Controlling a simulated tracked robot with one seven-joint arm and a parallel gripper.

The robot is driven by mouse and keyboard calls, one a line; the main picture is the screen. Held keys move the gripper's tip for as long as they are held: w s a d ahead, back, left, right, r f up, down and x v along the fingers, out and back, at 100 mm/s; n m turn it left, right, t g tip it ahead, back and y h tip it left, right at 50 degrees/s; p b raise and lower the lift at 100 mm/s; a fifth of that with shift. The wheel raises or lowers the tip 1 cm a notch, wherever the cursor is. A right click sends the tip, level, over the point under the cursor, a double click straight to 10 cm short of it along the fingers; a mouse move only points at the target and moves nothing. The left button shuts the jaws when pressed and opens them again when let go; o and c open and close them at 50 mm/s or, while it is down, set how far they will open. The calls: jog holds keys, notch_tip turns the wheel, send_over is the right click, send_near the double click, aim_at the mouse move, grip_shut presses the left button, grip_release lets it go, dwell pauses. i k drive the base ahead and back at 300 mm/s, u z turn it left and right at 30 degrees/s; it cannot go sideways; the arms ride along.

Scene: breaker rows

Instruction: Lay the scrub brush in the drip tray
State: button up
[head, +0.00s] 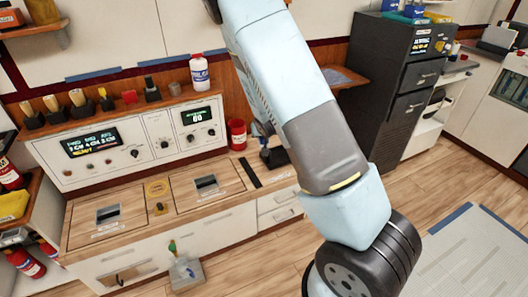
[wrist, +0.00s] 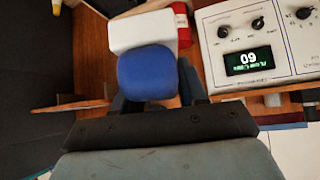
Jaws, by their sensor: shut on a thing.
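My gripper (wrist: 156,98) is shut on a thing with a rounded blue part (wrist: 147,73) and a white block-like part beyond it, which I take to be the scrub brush. The dark fingers show on either side of the blue part. In the head view my gripper (head: 270,150) is low at the right end of the counter, and the brush is mostly hidden there.
A red canister (head: 237,134) stands just left of my gripper, beside the white control panel (head: 165,143). A white bottle (head: 200,72) and several brushes stand on the shelf above. A dark cabinet (head: 392,90) is to the right. The wooden counter has two slotted lids.

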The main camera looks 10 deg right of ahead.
aim_at(282, 157)
jog(key=z, duration=0.05)
jog(key=i, duration=0.75)
jog(key=z, duration=0.75)
